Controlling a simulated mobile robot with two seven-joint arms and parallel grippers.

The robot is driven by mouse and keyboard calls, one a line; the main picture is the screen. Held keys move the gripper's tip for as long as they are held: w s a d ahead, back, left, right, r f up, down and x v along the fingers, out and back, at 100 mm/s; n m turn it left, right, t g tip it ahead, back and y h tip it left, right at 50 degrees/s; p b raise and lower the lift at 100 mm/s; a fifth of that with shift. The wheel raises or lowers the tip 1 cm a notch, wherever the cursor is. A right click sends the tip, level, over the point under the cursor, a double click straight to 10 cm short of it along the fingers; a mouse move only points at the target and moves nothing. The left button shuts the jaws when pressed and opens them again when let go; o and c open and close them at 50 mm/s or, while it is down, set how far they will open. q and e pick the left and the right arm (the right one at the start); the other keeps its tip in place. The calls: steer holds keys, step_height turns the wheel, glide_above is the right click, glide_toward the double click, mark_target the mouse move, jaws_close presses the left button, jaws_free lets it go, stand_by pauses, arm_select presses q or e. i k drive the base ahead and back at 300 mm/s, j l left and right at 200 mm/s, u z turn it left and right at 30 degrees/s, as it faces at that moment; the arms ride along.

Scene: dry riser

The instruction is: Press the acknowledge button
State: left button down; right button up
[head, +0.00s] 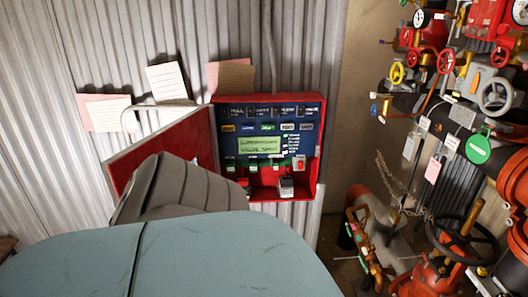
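A red alarm panel box (318,150) hangs open on the corrugated wall in the middle of the head view. Its blue face (228,114) carries a row of small coloured, labelled buttons (268,128) above a lit green display (260,146). The display's text seems to speak of a supervisory valve. The button labels are too small to read, so I cannot tell which one is the acknowledge button. Neither of my grippers can be made out. A large teal surface and a grey ribbed shape fill the foreground and hide part of the box's door.
The red door (165,146) stands swung out to the left. Paper notes (167,82) hang on the wall above it. On the right are red pipes, valves and a black handwheel (465,237), with a chain (402,195) hanging near them.

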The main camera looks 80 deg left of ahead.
mark_target(229, 128)
steer(key=u, duration=2.35)
